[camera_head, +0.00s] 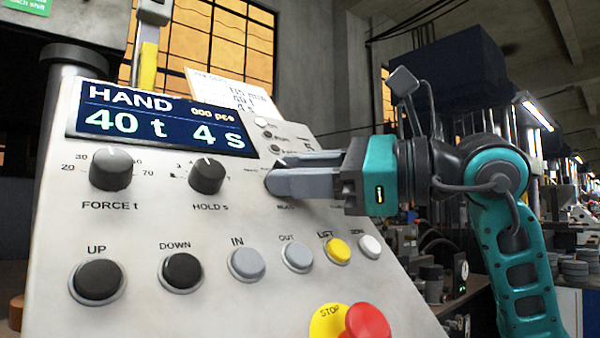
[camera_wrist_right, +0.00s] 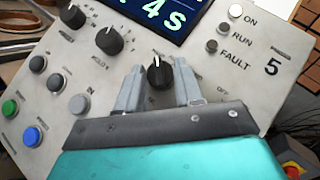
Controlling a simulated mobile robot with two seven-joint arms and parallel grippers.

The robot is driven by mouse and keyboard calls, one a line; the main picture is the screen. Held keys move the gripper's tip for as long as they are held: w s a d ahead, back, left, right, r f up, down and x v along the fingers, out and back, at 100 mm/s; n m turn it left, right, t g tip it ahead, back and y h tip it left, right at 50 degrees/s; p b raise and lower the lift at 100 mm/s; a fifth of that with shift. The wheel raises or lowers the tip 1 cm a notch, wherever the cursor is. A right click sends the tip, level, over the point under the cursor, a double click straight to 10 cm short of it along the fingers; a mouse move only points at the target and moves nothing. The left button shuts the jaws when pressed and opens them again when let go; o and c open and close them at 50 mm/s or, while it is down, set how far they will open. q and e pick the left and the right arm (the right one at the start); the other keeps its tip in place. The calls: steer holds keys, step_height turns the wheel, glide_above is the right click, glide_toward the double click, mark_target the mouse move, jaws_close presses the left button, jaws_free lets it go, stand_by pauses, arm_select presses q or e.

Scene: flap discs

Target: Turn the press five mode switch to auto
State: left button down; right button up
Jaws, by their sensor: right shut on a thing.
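The mode switch (camera_wrist_right: 159,73) is a black knob with a pale pointer line, on the sloping control panel (camera_head: 205,300) marked 5 in the wrist view. My right gripper (camera_head: 274,171) reaches in from the right, its grey fingers against the panel. In the wrist view my right gripper (camera_wrist_right: 158,88) is shut on the knob, one finger on either side. The fingers hide the knob in the head view, and the labels around it are mostly covered. The display (camera_head: 160,122) reads HAND, 40 t, 4 s. My left gripper is out of view.
FORCE (camera_head: 111,168) and HOLD (camera_head: 207,175) knobs sit left of my right gripper. Several push buttons, including a yellow LIFT button (camera_head: 338,250), line the panel below. A red STOP button (camera_head: 367,322) projects at the bottom. Small ON, RUN and FAULT lamps sit near the display.

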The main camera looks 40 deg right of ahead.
steer(key=shift+f+m, duration=0.1)
steer(key=shift+m, duration=0.2)
steer(key=m+t+h, duration=0.1)
steer(key=m, duration=0.1)
steer(key=m+t+h, duration=0.1)
steer(key=m, duration=0.1)
steer(key=shift+s+a+t, duration=0.1)
steer(key=shift+a+t, duration=0.1)
steer(key=shift+t, duration=0.1)
steer(key=m+h, duration=0.1)
steer(key=m+t+h, duration=0.1)
steer(key=m, duration=0.1)
steer(key=m+h+p, duration=0.1)
steer(key=h, duration=0.1)
steer(key=shift+s+a+m+t, duration=0.1)
steer(key=shift+a+m+t, duration=0.2)
steer(key=shift+t, duration=0.1)
steer(key=shift+m+t+h, duration=0.4)
steer(key=shift+m+h, duration=1)
steer(key=shift+m, duration=0.2)
steer(key=o, duration=1)
steer(key=shift+o, duration=0.2)
steer(key=shift+f, duration=0.1)
